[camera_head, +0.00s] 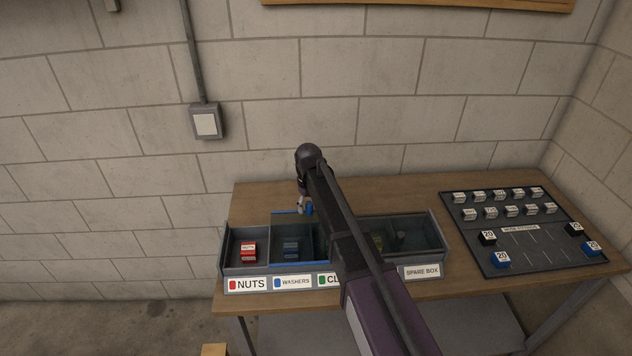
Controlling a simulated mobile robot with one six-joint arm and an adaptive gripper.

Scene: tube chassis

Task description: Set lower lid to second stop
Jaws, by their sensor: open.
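My arm reaches from the bottom right up over the workbench. Its end bends down above the washers compartment, and my gripper (303,207) is small and mostly hidden by the arm's dark wrist. It is open. A small blue piece shows beside it at the back edge of the bin; I cannot tell whether they touch. No part that I can clearly make out as a lower lid or its stops is in view. The grey divided bin (236,270) has labels for nuts, washers and a spare box; the arm covers its middle.
The wooden workbench (260,197) stands against a block wall. A dark board (500,265) on the right holds rows of small labelled blocks and several larger blue and black ones marked 20. Red blocks (248,251) lie in the nuts compartment. Bare wood lies behind the bin.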

